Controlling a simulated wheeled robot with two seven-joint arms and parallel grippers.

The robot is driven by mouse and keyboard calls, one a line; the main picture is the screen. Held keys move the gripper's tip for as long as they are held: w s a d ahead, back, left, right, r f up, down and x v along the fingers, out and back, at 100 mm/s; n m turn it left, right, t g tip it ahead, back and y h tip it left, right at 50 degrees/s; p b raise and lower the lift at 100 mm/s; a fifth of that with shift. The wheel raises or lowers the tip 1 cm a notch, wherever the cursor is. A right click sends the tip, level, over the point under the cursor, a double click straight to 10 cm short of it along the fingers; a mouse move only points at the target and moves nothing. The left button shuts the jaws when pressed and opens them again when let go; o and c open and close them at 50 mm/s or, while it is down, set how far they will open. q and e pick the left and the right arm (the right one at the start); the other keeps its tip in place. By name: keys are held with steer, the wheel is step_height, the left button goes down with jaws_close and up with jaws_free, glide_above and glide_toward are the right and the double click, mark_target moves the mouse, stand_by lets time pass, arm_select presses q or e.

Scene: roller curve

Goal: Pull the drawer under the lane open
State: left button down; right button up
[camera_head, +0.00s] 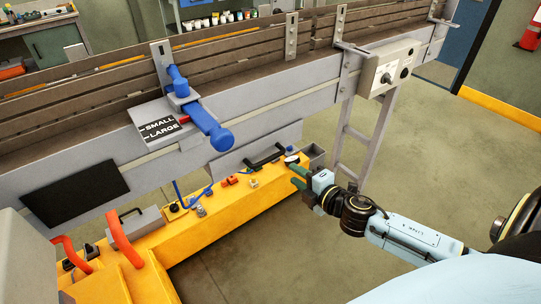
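A grey drawer front (228,158) hangs under the lane (235,113), above a yellow beam. A black bar handle (265,156) is in front of it. The drawer looks shut, though its edges are small in this view. My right gripper (297,176) comes in from the right, with its two green fingers pointing left and a gap between them. It is open and empty, to the right of and a little below the handle, and appears apart from it. My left gripper is not in view.
A yellow beam (220,203) under the lane carries small parts and a grey box with a handle (138,222). A blue lever (214,132) juts out above. A grey leg frame (380,130) stands behind my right gripper.

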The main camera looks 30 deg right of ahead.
mark_target(271, 157)
steer(key=x, duration=1.2)
steer(key=shift+w+d+f+b, duration=0.1)
steer(key=shift+w+f+b, duration=0.05)
steer(key=shift+w+b, duration=0.2)
steer(key=shift+c, duration=0.3)
jaws_close()
steer(key=shift+s, duration=0.1)
